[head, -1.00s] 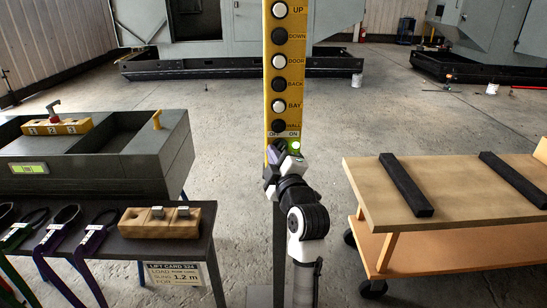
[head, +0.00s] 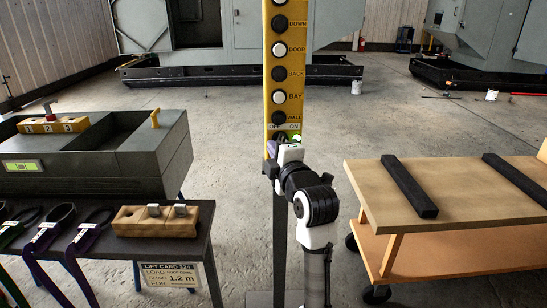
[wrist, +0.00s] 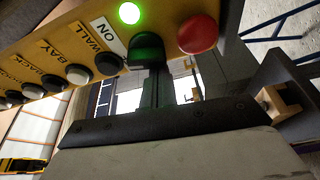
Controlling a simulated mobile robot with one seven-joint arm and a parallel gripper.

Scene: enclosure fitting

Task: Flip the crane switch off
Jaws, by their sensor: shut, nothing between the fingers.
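The yellow crane control panel (head: 281,70) stands upright on a post in the middle of the head view. Near its foot are OFF and ON labels and a lit green lamp (wrist: 129,13). In the wrist view a dark green switch (wrist: 147,47) sits below the ON label, with a red round button (wrist: 198,34) to its right. My gripper (head: 281,146) is at the panel's lower end and hides much of the switch in the head view. Its shut, empty fingers (wrist: 156,88) point at the switch in the wrist view; I cannot tell whether they touch it.
Several round buttons, including WALL (head: 279,117), run up the panel above the switch. A wooden cart (head: 450,190) with black bars is at right.

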